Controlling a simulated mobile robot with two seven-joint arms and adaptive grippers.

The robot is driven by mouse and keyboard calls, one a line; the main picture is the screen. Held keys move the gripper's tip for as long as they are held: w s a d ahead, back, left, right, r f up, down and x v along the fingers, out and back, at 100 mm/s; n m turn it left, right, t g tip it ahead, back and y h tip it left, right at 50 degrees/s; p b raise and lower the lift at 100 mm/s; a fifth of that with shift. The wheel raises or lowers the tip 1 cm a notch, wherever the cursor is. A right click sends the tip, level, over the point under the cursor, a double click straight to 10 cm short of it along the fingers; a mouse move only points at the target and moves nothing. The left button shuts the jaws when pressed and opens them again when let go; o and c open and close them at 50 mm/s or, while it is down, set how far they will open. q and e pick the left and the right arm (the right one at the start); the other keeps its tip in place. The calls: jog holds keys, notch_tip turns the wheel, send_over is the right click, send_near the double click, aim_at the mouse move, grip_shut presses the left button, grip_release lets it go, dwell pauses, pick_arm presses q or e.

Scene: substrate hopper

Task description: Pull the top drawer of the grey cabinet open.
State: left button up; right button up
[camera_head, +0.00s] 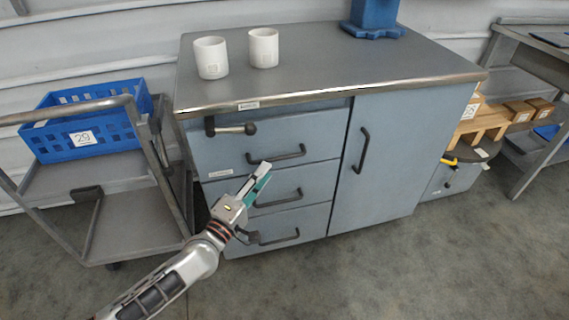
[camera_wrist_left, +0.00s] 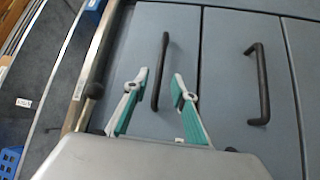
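The grey cabinet (camera_head: 338,210) stands ahead, with a column of drawers on its left. The top drawer (camera_head: 320,135) looks shut, flush with the drawers below; it also shows in the left wrist view (camera_wrist_left: 140,40). Its dark bar handle (camera_head: 285,156) is in the left wrist view (camera_wrist_left: 160,70) between the fingers of my left gripper (camera_wrist_left: 161,76). These fingers are open, one on each side of the handle, and do not appear to touch it. In the head view my left gripper (camera_head: 260,175) is in front of the top drawer, near its handle. My right gripper is not in view.
A dark lever (camera_head: 230,129) sticks out above the top drawer's handle at the left. Two white cups (camera_head: 211,58) (camera_head: 263,48) and a blue stand (camera_head: 371,20) are on the cabinet top. A cart with a blue crate (camera_head: 85,120) is close on the left. Floor in front is clear.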

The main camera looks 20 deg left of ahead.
aim_at(275, 159)
pick_arm(q)
jog(key=x, duration=0.6)
jog(key=shift+w+b, duration=0.35)
jog(key=shift+b, duration=0.05)
grip_shut()
